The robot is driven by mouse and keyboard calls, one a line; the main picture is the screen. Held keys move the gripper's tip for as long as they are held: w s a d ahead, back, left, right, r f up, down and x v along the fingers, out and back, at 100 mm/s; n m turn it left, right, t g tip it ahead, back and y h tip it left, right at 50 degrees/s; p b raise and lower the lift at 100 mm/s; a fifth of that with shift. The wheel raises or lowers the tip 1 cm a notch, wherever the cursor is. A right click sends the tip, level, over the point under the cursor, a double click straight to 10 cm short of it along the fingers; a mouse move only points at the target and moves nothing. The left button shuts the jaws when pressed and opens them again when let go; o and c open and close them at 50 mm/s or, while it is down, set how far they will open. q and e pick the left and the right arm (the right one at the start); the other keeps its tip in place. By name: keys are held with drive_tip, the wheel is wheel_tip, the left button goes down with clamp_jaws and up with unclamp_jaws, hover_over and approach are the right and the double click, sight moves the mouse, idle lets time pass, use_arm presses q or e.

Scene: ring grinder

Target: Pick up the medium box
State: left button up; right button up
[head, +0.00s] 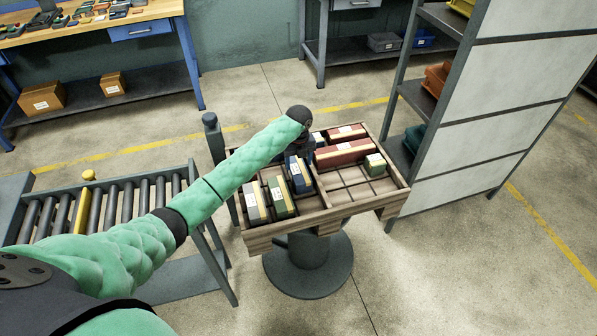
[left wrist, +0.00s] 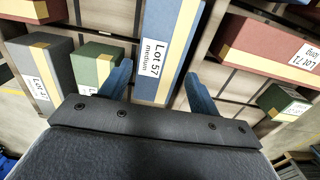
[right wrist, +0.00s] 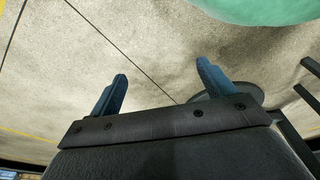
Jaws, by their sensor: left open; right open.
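The medium box is blue with a yellow band and a white label reading "Lot 57 medium"; it sits in the wooden tray (head: 345,210) in the head view (head: 300,176). In the left wrist view the medium box (left wrist: 170,45) is at the top centre, between the fingertips. My left gripper (left wrist: 157,80) is open, with one finger on each side of the box; I cannot tell if they touch it. In the head view my left arm partly hides the gripper (head: 297,152). My right gripper (right wrist: 160,82) is open and empty over the floor.
Grey (head: 255,202) and green (head: 281,197) boxes stand left of the medium box. Red boxes (head: 343,153) and a small green box (head: 375,165) lie to its right. Empty tray slots are at front right. A roller conveyor (head: 102,208) is left; a shelf rack (head: 480,105) is right.

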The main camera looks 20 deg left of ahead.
sight(298, 168)
use_arm(q)
drive_tip(key=shift+w+f, duration=0.15)
drive_tip(key=shift+f, duration=0.15)
wheel_tip(298, 168, down, 4)
drive_tip(key=shift+a+r+p, duration=0.1)
drive_tip(key=shift+p, duration=1.15)
drive_tip(key=shift+w+f, duration=0.1)
drive_tip(key=shift+f, duration=0.4)
drive_tip(key=c, duration=0.9)
drive_tip(key=shift+r, duration=0.1)
drive_tip(key=shift+c, duration=0.9)
use_arm(e)
drive_tip(key=d+f, duration=0.1)
drive_tip(key=s+f, duration=0.1)
drive_tip(key=s+d+f, duration=0.1)
drive_tip(key=f, duration=0.1)
drive_tip(key=shift+s+d, duration=0.15)
drive_tip(key=shift+d, duration=0.15)
drive_tip(key=shift+f, duration=0.1)
